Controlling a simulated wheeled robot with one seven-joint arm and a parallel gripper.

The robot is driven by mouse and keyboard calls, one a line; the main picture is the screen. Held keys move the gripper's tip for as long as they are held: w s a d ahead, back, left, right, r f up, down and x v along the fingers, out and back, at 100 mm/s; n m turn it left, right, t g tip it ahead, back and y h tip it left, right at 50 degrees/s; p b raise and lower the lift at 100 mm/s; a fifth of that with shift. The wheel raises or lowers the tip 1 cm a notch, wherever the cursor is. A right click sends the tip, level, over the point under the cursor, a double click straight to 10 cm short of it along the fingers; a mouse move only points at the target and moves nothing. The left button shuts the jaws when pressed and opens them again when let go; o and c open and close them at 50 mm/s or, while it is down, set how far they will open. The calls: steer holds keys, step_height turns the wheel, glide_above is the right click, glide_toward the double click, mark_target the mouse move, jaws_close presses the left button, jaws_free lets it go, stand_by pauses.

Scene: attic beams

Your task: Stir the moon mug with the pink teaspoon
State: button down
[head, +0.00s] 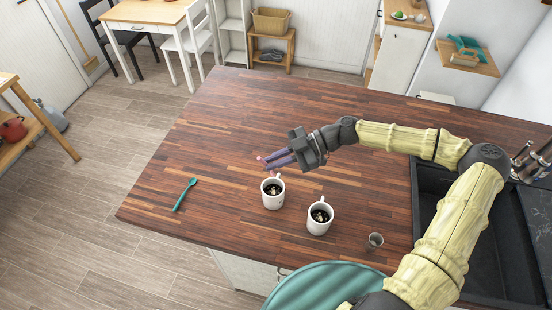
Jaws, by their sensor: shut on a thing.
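Two white mugs stand upright on the wooden counter, both with dark contents and pale flecks: a left mug (267,202) and a right mug (316,228). No moon mark is clear on either, so I cannot tell which is the moon mug. My gripper (268,163), with purple fingers, is over the counter just above and behind the left mug. It is shut on the pink teaspoon (272,173), of which only small pink bits show near the fingertips. The fingers hide most of the spoon, and I cannot tell whether it touches the mug.
A teal spoon (184,195) lies on the counter at the left. A dark sink (470,235) lies at the right. The counter (220,120) is clear at the back left.

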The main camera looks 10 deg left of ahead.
step_height(320, 180, down, 14)
steer(key=b, duration=1)
steer(key=shift+r, duration=0.2)
stand_by(0.5)
steer(key=shift+d+f, duration=0.15)
stand_by(0.6)
steer(key=shift+w, duration=0.1)
stand_by(0.4)
steer(key=shift+a+b, duration=0.25)
steer(key=shift+b, duration=0.15)
